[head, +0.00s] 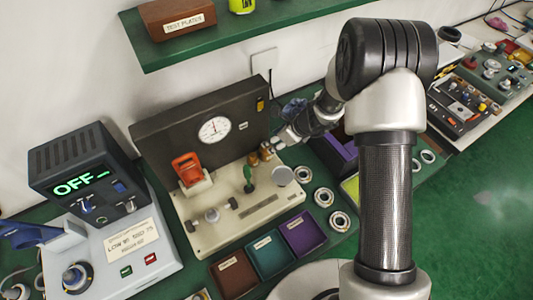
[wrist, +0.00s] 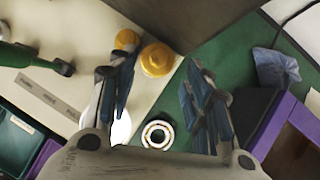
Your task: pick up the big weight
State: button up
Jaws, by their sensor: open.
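Two brass weights stand near the right edge of the cream fixture plate. The big weight (wrist: 158,60) is a round, stepped, golden piece in the wrist view. The small weight (wrist: 126,40) stands just left of it, partly behind my left finger. In the head view, brass pieces (head: 267,149) show beside my gripper (head: 273,143), partly covered by it. My gripper (wrist: 160,78) is open in the wrist view, its fingers spread wide. The big weight appears between the fingertips and a little beyond them, with nothing held. Whether a finger touches a weight, I cannot tell.
The fixture (head: 240,215) has a dial gauge (head: 214,130), an orange part (head: 187,168), a green-handled lever (head: 248,175) and a silver disc (head: 282,176). Bearing rings (head: 324,197) lie on the green mat to the right. A purple bin (wrist: 285,130) stands close to my right finger.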

jog(key=b+x, duration=0.1)
jog(key=x, duration=0.4)
jog(key=shift+w+a+f, duration=0.1)
jog(key=shift+a+f, duration=0.05)
jog(key=shift+f, duration=0.2)
jog(key=shift+c, duration=0.5)
grip_shut()
jog(key=shift+r, duration=0.15)
